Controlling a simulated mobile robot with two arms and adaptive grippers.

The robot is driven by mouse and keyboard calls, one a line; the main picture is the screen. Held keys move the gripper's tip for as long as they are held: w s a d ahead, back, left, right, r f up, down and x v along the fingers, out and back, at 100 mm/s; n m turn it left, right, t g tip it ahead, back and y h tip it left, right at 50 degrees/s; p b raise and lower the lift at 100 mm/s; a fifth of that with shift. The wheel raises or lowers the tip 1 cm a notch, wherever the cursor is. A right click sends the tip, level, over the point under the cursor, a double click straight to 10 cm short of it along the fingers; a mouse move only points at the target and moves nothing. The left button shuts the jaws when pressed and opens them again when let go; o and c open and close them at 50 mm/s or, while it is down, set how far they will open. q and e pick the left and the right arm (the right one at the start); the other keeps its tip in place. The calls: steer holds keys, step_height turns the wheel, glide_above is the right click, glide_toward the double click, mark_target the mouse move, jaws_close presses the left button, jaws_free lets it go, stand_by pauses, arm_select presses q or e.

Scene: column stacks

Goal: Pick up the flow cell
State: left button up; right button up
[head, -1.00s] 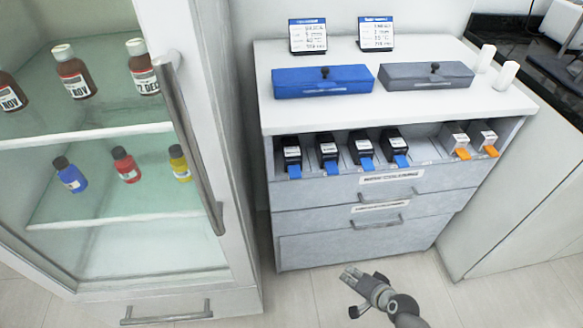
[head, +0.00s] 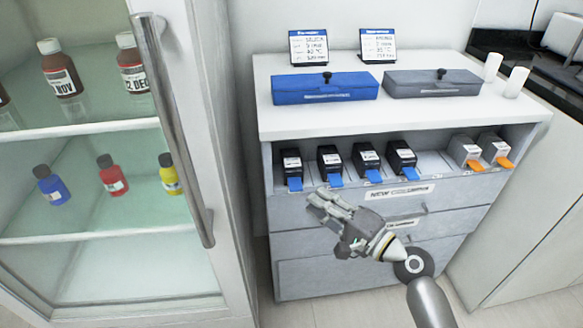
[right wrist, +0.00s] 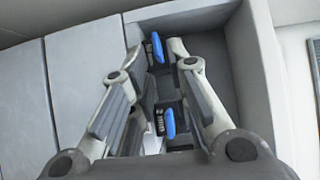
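Several black cartridges with white labels and blue tabs stand in the open shelf slots; the leftmost (head: 291,163) is at the shelf's left end. Two grey-white cartridges (head: 465,151) with orange tabs stand at the right. None is visibly marked as the flow cell. My right gripper (head: 318,204) is in front of the shelf, just below the blue-tabbed cartridges, and holds nothing. In the right wrist view its fingers (right wrist: 160,62) are spread apart, with blue tabs (right wrist: 169,122) seen between them. My left gripper is not in view.
The cabinet top holds a blue box (head: 325,90), a grey box (head: 432,87), two display cards and two white cylinders (head: 515,83). Drawers with handles lie below the shelf. A glass-door fridge (head: 206,130) with bottles stands close on the left.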

mark_target(293, 172)
steer(key=x, duration=0.6)
steer(key=shift+w+d+f, duration=0.15)
steer(key=shift+w+f, duration=0.05)
steer(key=shift+c, duration=0.4)
jaws_close()
